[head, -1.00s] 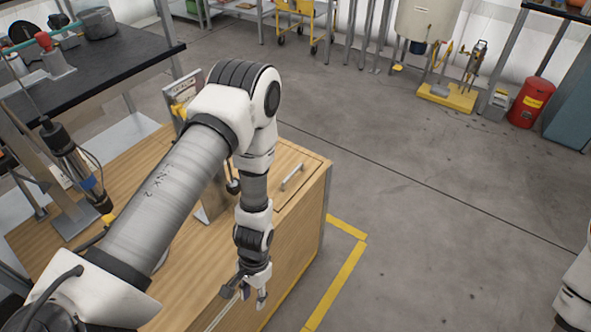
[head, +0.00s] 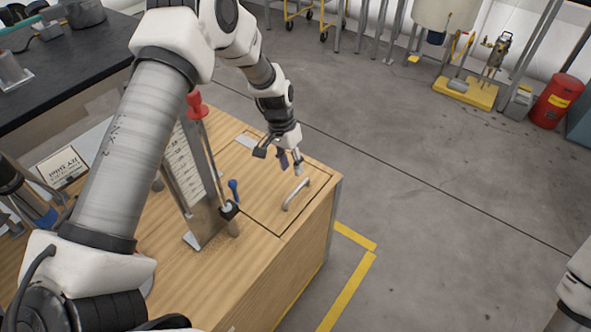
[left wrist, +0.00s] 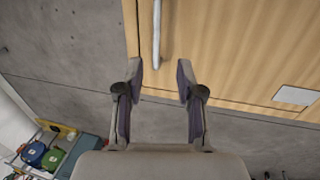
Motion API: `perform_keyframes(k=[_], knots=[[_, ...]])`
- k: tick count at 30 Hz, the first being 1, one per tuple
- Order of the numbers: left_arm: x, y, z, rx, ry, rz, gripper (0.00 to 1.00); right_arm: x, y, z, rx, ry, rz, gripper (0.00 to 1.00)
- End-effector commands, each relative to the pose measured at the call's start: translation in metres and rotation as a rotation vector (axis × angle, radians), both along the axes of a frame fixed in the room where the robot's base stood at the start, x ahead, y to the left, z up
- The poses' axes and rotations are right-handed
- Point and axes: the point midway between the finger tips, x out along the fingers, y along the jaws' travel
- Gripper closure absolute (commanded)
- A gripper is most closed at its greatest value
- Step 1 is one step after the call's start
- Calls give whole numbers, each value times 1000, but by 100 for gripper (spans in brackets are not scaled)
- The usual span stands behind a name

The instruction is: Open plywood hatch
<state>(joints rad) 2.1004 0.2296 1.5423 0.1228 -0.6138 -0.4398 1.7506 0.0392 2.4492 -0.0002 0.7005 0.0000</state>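The plywood hatch (head: 264,194) lies shut, flush in the top of a wooden cabinet. A silver bar handle (head: 297,194) stands near its right edge. My left gripper (head: 290,164) is above the hatch, just beyond the handle, pointing down and empty. In the left wrist view its two fingers (left wrist: 161,80) are spread apart. The handle (left wrist: 157,34) shows ahead of the gap between them, not between the pads. The hatch (left wrist: 225,50) fills much of the upper right there. My right gripper is not in view; only part of my right arm shows at the right edge.
A metal stand with a scale (head: 186,170) and a red top rises left of the hatch. A small blue-handled part (head: 233,188) is beside it. A black-topped bench (head: 60,80) is at left. Open floor (head: 430,200) lies right of the cabinet (head: 300,255).

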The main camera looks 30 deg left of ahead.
Motion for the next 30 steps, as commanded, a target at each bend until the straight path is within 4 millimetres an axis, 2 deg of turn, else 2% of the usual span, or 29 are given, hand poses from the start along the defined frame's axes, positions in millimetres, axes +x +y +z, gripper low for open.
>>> perform_keyframes(k=[10, 14, 20, 21, 24, 30], knots=[[-3, -12, -61, 1, 5, -1, 63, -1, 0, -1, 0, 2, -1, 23], [-3, -15, -72, 0, 2, 1, 63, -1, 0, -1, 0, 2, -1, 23], [-3, -15, -73, 0, 1, 0, 63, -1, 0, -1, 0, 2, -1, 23], [-3, -15, -73, 0, 1, 0, 66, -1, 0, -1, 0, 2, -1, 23], [-3, -15, -73, 0, 1, 0, 100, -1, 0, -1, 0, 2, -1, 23], [-3, -15, -73, 0, 1, 0, 100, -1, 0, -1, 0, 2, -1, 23]])
